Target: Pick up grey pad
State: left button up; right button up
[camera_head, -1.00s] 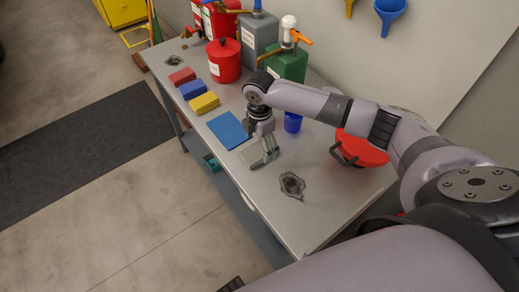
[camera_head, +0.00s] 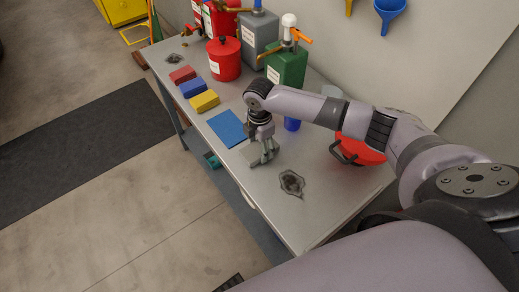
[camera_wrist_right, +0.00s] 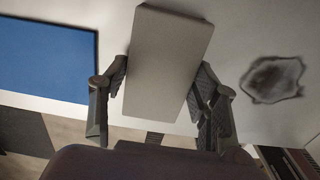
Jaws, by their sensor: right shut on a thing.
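The grey pad (camera_wrist_right: 163,62) is a rectangular block between the two fingers of my right gripper (camera_wrist_right: 158,92) in the right wrist view. The fingers are shut on its two long sides. In the head view my right gripper (camera_head: 264,160) is low over the workbench (camera_head: 300,225), and the pad is hard to make out against the grey top. I cannot tell whether the pad touches the bench. My left gripper is not in view.
A blue mat (camera_head: 227,129) lies left of the gripper. Yellow (camera_head: 205,101), blue (camera_head: 193,88) and red (camera_head: 182,75) blocks lie beyond it. A dark stain-like patch (camera_head: 292,183) is at the near right. A red bowl-like container (camera_head: 362,151), a blue cup (camera_head: 292,124) and a green canister (camera_head: 287,68) stand rightward.

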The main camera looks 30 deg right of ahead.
jog(key=shift+c, duration=0.8)
jog(key=shift+r, duration=0.5)
notch_tip(320, 180, up, 19)
jog(key=b, duration=0.2)
